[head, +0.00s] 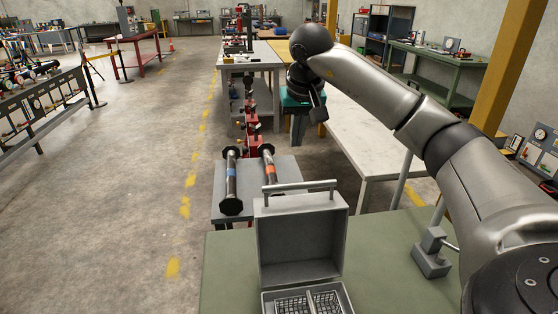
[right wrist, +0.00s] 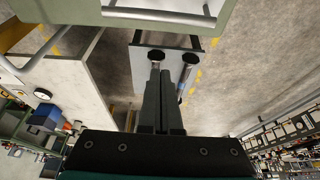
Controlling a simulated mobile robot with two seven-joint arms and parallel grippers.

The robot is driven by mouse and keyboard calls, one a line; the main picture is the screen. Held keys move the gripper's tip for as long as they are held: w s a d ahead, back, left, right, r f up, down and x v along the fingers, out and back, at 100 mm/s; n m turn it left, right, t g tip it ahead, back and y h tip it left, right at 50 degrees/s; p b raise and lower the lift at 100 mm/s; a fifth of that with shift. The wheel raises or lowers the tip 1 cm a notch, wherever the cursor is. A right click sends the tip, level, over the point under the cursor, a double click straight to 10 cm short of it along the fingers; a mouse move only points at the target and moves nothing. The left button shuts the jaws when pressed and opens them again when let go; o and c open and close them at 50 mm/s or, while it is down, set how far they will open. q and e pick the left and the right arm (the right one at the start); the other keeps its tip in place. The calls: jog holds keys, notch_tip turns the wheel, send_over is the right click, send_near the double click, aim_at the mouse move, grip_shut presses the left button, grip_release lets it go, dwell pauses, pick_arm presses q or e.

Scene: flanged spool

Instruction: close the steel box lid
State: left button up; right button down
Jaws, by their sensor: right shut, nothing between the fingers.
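The grey steel box (head: 347,302) stands at the front of the green bench. Its lid (head: 300,245) is open and stands upright, with a bar handle (head: 300,186) along its top edge. A wire rack shows inside the box. My right gripper (head: 297,140) is beyond the lid, above and behind the handle, pointing down and apart from it. In the right wrist view its two fingers (right wrist: 160,72) are together with nothing between them, and a pale bar that looks like the lid handle (right wrist: 155,16) crosses the top. My left gripper is out of view.
A grey stand with two dark flanged spools (head: 231,180) is beyond the lid. A white table (head: 375,135) lies to the right of my gripper. A small grey clamp-like fixture (head: 431,255) stands on the green bench (head: 385,285), right of the box. Open floor lies left.

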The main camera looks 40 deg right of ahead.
jog(key=b, duration=0.1)
send_over(297, 198)
jog(key=w, duration=0.2)
jog(key=f, duration=0.9)
jog(key=shift+s+d+f, duration=0.1)
jog(key=shift+s+d, duration=0.1)
jog(key=shift+d, duration=0.2)
jog(key=shift+s+a, duration=0.35)
jog(key=shift+s, duration=0.25)
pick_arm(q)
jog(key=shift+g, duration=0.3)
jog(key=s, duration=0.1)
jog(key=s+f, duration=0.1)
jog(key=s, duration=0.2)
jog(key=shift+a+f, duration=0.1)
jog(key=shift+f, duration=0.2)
pick_arm(e)
jog(key=shift+s, duration=0.1)
